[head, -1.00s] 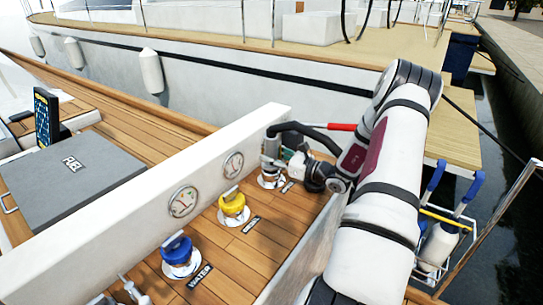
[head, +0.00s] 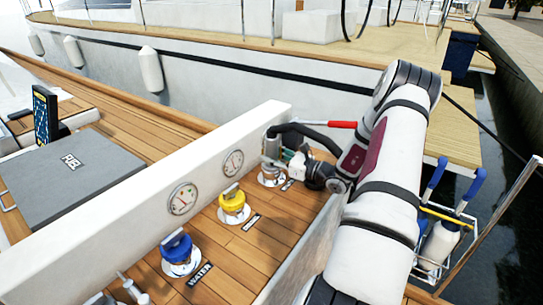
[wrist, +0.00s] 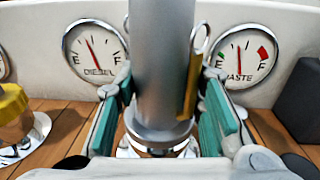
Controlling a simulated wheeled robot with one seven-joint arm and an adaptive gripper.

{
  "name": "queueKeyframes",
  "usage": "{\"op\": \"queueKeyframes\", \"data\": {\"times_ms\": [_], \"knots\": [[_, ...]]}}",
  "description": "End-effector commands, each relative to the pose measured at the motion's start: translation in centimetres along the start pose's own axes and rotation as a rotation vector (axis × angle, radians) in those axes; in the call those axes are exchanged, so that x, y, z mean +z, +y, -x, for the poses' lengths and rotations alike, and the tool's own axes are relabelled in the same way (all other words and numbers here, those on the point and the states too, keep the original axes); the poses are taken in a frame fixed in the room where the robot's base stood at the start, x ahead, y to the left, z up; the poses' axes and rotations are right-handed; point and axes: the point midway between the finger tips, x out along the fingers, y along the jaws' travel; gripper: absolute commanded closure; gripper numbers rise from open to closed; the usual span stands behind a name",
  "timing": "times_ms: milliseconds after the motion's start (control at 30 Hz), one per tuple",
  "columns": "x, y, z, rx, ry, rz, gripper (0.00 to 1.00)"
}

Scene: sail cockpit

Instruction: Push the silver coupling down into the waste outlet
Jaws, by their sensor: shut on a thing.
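The silver coupling (wrist: 160,60) is an upright grey metal tube with a side lever, in the middle of the wrist view. My gripper (wrist: 160,118) is shut on it, with a teal pad on each side. In the head view the coupling (head: 270,148) stands at the far end of the deck fittings, with my gripper (head: 295,165) reaching it from the right. The waste outlet (wrist: 165,148) shows as a shiny ring right below the coupling, partly hidden by it. How deep the coupling sits cannot be told.
A yellow cap (head: 233,205) and a blue cap (head: 176,248) stand on nearby fittings. A white coaming with gauges (head: 183,198) runs behind them. A black hose (head: 310,132) arches from the coupling beside a red handle (head: 342,125).

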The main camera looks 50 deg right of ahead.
Motion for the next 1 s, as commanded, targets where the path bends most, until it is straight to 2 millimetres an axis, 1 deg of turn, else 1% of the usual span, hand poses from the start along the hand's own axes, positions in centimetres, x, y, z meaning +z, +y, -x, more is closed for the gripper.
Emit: {"op": "queueKeyframes", "data": {"times_ms": [200,233,267,567,1000], "knots": [[-0.3,0.0,0.0,0.000,-0.002,0.001,1.00],[-0.3,0.0,0.0,0.000,-0.002,0.001,0.58],[-0.3,0.0,0.0,0.000,-0.002,0.001,0.56],[-0.4,0.0,0.1,-0.001,0.001,0.000,0.56],[-0.3,0.0,3.1,-0.002,0.001,-0.001,0.56]]}}
